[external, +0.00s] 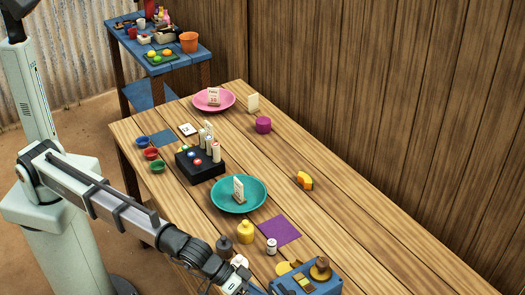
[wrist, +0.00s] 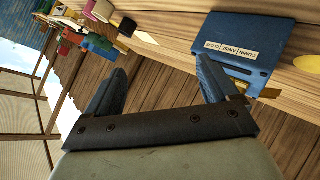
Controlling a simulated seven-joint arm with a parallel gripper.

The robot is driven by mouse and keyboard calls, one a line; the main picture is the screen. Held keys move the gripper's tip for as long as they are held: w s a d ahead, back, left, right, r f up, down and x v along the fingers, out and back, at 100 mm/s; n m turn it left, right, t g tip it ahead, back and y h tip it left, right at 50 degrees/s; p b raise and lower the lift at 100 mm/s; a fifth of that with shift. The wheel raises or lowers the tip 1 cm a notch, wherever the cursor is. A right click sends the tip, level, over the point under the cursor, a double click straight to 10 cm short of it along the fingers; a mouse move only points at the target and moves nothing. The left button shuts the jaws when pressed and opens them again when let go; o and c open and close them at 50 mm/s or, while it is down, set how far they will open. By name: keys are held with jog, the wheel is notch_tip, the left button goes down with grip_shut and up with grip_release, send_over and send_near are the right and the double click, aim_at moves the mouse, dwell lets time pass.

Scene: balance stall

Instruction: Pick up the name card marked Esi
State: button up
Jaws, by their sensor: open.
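Several cards show in the external view, and I cannot read the name Esi on any of them. One upright card (external: 239,190) stands on the teal plate (external: 222,205), and another (external: 213,96) on the pink plate (external: 229,104). A plain cream card (external: 253,102) stands right of the pink plate. A small white card (external: 187,129) with a dark mark lies left of it. My gripper (wrist: 165,72) is open and empty in the wrist view, with a blue spice box (wrist: 236,42) beyond its right finger. In the external view it is at the bottom edge, partly cut off.
Yellow (external: 245,233) and dark (external: 224,246) weights, a purple cloth (external: 280,231) and a blue box (external: 308,282) lie near my arm. The table's right side is mostly clear, beside the wooden wall.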

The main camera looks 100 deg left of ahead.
jog(key=s+a+r+n+g+y, duration=0.1)
jog(key=s+a+g+y, duration=0.2)
jog(key=a, duration=2)
jog(key=s+a+n+g+y, duration=0.15)
jog(key=s+a, duration=0.35)
jog(key=a, duration=1.9)
jog(key=g+y, duration=0.1)
jog(key=g, duration=0.3)
send_near(208, 131)
jog(key=shift+n, duration=0.45)
jog(key=shift+x, duration=5.55)
jog(key=shift+c, duration=0.3)
